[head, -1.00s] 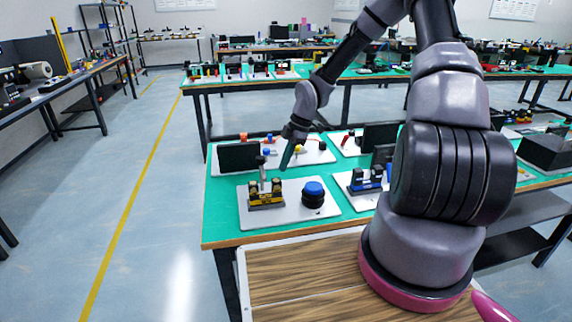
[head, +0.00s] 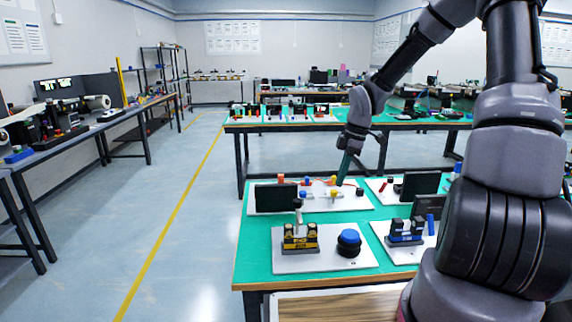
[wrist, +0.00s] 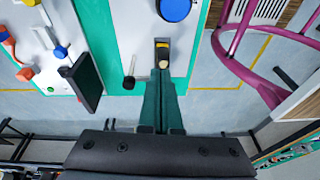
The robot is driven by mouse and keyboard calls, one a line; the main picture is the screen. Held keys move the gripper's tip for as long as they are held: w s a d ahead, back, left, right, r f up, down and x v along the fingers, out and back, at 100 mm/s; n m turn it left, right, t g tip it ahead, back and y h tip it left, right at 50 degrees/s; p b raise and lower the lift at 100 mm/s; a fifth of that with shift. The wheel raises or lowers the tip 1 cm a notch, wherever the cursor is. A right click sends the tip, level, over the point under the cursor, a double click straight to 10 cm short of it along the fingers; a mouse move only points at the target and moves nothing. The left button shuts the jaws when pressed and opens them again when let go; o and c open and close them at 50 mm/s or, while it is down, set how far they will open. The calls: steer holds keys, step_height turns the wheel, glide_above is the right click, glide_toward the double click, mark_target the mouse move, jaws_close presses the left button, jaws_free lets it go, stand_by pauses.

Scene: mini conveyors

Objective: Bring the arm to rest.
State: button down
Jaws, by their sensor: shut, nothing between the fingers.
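My arm (head: 515,150) rises on the right of the head view and reaches over the green table (head: 262,222). My gripper (head: 345,166) hangs at its end, pointing down, with dark green fingers. In the wrist view my gripper (wrist: 162,85) shows its fingers together and nothing between them. It is above the boards, near a small yellow and black conveyor (head: 300,240) and a blue round button (head: 349,238). In the wrist view the conveyor (wrist: 162,48) shows just beyond the fingertips, partly hidden. I cannot tell the exact height.
Small dark screens (head: 277,197) stand on the boards. A blue and black mini conveyor (head: 405,232) is on the right board. A long bench (head: 75,135) runs along the left. The floor with a yellow line (head: 180,215) is clear between the bench and the table.

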steer(key=s+d+r+m+t, duration=0.1)
steer(key=s+r+m+t, duration=0.2)
steer(key=s+r+m, duration=0.7)
steer(key=s+d+r+m+t, duration=0.2)
steer(key=s+r+m+t, duration=0.2)
steer(key=s+r+m, duration=0.6)
step_height(320, 180, up, 7)
steer(key=shift+s+f+m+t+h, duration=0.15)
steer(key=shift+s+m+t+h, duration=0.2)
steer(key=shift+m, duration=0.35)
steer(key=shift+w+d, duration=0.1)
steer(key=shift+w, duration=0.1)
